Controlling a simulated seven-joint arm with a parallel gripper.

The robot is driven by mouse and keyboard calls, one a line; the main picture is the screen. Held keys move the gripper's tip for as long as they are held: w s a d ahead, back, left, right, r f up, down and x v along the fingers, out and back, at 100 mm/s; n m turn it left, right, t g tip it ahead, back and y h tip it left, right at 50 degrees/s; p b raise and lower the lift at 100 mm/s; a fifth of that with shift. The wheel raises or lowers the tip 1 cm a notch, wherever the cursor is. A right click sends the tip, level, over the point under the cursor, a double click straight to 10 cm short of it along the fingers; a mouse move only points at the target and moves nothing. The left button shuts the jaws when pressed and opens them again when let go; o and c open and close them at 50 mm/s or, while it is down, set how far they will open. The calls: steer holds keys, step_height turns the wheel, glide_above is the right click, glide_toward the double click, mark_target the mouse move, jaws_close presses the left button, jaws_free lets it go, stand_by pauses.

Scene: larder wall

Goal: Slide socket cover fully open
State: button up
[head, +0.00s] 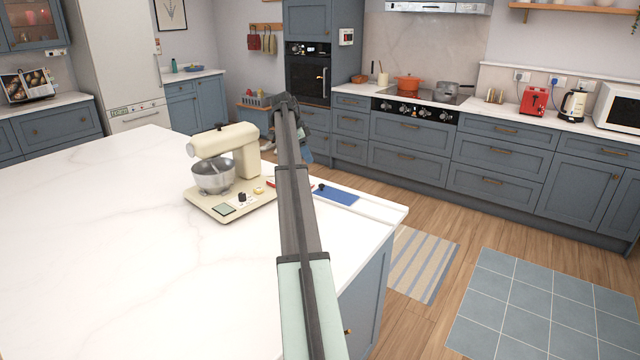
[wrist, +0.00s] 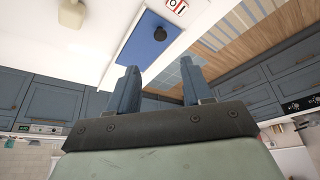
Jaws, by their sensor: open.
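The socket cover looks to be a flat blue panel (head: 337,196) with a black knob (head: 320,187), set in the white island top near its right end. In the wrist view the blue panel (wrist: 142,48) and its knob (wrist: 160,33) show beyond the fingertips. My gripper (wrist: 160,70) is open, with nothing between its two fingers, and appears apart from the knob. In the head view my gripper (head: 307,156) is partly behind my arm, above the island. My arm hides the area left of the panel. I cannot tell how far the cover is open.
A cream stand mixer (head: 225,165) with a steel bowl stands on the island left of my arm. A white label with red marks (wrist: 176,6) lies close to the panel. The island's right edge (head: 385,232) is near. The white worktop (head: 90,240) at left is clear.

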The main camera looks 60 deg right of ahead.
mark_target(321, 185)
steer(key=x, duration=1.3)
steer(key=shift+d+f, duration=0.1)
steer(key=shift+d, duration=0.1)
steer(key=shift+c, duration=0.2)
jaws_close()
